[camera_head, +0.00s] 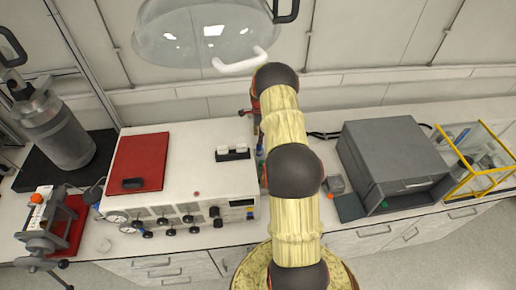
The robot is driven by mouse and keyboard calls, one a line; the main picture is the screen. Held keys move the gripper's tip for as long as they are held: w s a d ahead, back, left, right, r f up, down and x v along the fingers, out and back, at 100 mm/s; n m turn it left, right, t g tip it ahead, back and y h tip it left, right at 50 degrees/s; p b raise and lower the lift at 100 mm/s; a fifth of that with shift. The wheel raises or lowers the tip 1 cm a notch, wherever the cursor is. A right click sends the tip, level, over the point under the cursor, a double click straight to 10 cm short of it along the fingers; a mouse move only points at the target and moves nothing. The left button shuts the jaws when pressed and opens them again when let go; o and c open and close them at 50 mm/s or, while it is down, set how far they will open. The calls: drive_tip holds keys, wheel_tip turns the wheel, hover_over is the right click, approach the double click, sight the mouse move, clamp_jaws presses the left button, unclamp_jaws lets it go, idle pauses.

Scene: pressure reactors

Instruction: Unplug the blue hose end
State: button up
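My yellow and black arm reaches from the bottom edge up across the bench, and its end is hidden behind its own last visible joint. My gripper does not show, so I cannot see what it holds or touches. A small blue and green piece (260,151) shows in the gap just left of my arm, beside the white control unit (215,165). I cannot tell whether it is the blue hose end or whether it is plugged in. A small red part (254,106) shows above it, partly covered by my arm.
A red plate (141,161) lies on the control unit, whose front has gauges and knobs. A grey box (392,155) and a yellow-framed case (478,155) stand right. A metal reactor vessel (56,130) stands left. A clear dome (200,35) hangs above.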

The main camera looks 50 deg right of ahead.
drive_tip(key=shift+f, duration=0.1)
wheel_tip(320, 180, down, 7)
drive_tip(key=b, duration=0.3)
drive_tip(key=shift+f, duration=0.2)
drive_tip(key=shift+f+b, duration=0.75)
drive_tip(key=shift+b, duration=0.15)
drive_tip(key=shift+b, duration=0.65)
idle(0.6)
clamp_jaws()
idle(0.4)
drive_tip(key=shift+r, duration=0.15)
idle(0.4)
drive_tip(key=shift+r+p, duration=0.95)
drive_tip(key=shift+r, duration=2)
